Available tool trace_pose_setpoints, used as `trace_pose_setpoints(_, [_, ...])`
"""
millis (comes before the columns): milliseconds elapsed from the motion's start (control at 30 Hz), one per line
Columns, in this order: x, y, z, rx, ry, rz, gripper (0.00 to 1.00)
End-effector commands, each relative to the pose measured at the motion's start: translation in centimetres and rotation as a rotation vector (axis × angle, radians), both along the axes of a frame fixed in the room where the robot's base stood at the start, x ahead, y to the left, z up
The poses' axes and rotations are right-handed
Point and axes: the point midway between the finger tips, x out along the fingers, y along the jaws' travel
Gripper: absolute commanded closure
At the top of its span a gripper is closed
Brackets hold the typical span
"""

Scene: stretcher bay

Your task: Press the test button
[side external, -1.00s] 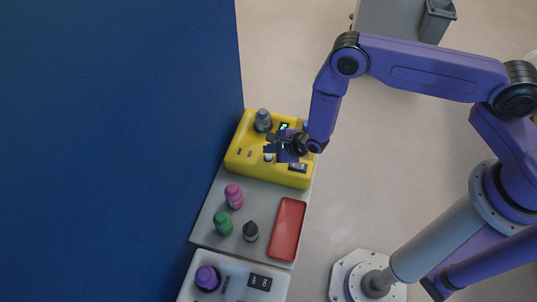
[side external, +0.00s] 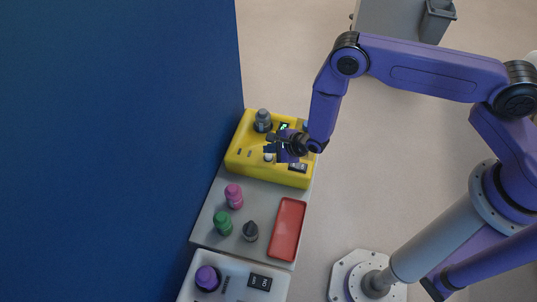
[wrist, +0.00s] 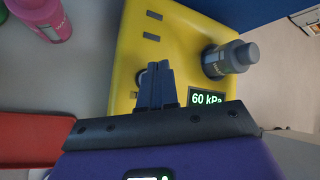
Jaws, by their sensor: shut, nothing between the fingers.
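A yellow device (side external: 240,160) sits at the far end of the counter; it also fills much of the wrist view (wrist: 125,50). A pale round knob, apparently the test button (side external: 268,157), is on its top. In the wrist view a round part is mostly hidden behind my fingers, with only its left edge showing. My gripper (side external: 268,149) is over the device top, shut and empty. In the wrist view its fingertips (wrist: 155,68) are together in front of that round part. I cannot tell whether they touch it.
A grey bottle (side external: 263,120) stands on the device near a display reading 60 kPa (wrist: 207,99). A pink bottle (side external: 234,196), green bottle (side external: 223,222), dark cone-topped item (side external: 250,231) and red tray (side external: 288,228) are on the counter. A blue wall (side external: 120,130) rises at left.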

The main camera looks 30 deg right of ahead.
Motion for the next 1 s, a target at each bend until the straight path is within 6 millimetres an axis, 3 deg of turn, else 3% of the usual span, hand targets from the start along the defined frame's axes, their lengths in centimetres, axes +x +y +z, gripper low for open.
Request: trace_pose_setpoints(1000, [0.01, 0.02, -0.85, 0.001, 0.0, 0.001, 1.0])
